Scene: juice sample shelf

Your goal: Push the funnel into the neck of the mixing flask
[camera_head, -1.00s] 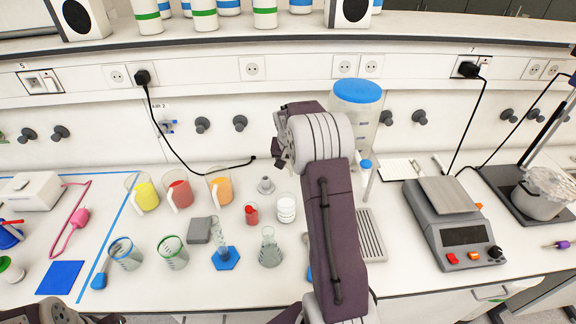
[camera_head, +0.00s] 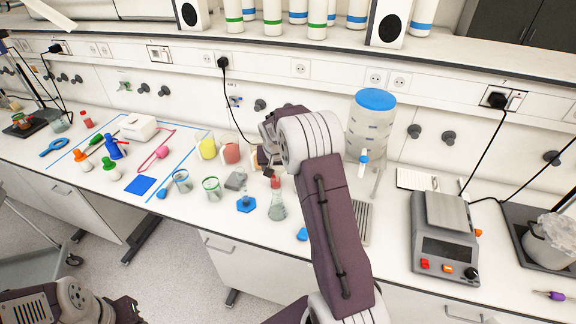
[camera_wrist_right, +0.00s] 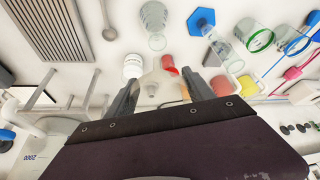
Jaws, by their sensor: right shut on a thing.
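The mixing flask (camera_head: 277,208), a clear conical glass, stands upright on the bench below my right gripper (camera_head: 268,165). The arm hides much of that gripper in the head view. In the right wrist view the flask (camera_wrist_right: 154,18) stands beyond the fingers, apart from them. My right gripper (camera_wrist_right: 163,97) is shut on the pale, translucent funnel (camera_wrist_right: 152,88), seen between its fingers. The funnel is hidden in the head view. My left gripper (camera_head: 128,310) is low at the left, away from the bench objects; its fingers are unclear.
A red container (camera_wrist_right: 168,66) and a white jar (camera_wrist_right: 132,66) stand near the funnel. A cylinder with a blue hexagonal base (camera_head: 246,204) stands left of the flask. Beakers (camera_head: 206,147) crowd the left. A dispenser tank (camera_head: 370,130) and a scale (camera_head: 445,245) are at right.

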